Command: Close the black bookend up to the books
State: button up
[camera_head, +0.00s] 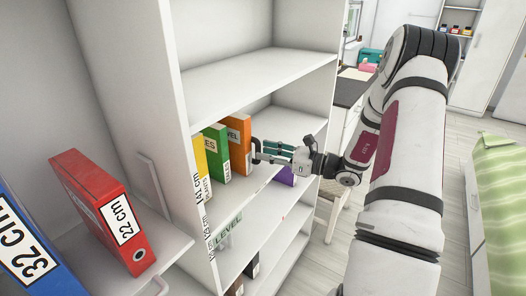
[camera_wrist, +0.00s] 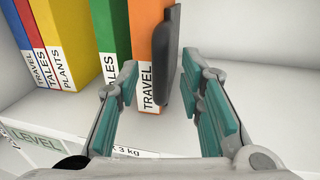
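The black bookend (camera_wrist: 166,70) stands upright just right of the orange TRAVEL book (camera_wrist: 145,40) in the wrist view. It overlaps that book's right edge, so I cannot tell whether they touch. The green TALES book (camera_wrist: 112,30) and the yellow PLANTS book (camera_wrist: 68,40) stand left of the orange one. In the head view the bookend (camera_head: 256,148) is partly hidden by my gripper (camera_head: 272,150). My gripper (camera_wrist: 163,88) is open, its teal pads on either side of the bookend. The right pad is close to it; contact is unclear.
The books stand on a middle shelf of a white bookcase (camera_head: 172,100), with a shelf above. Red (camera_head: 100,205) and blue (camera_head: 25,240) binders stand at lower left.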

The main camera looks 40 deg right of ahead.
jog(key=shift+x, duration=1)
grip_shut()
jog(key=shift+a, duration=0.1)
jog(key=s+a, duration=0.1)
jog(key=a, duration=0.2)
jog(key=s+a+p, duration=0.1)
jog(key=a, duration=0.2)
jog(key=s+a+p, duration=0.1)
jog(key=a, duration=0.2)
jog(key=shift+s, duration=0.2)
grip_release()
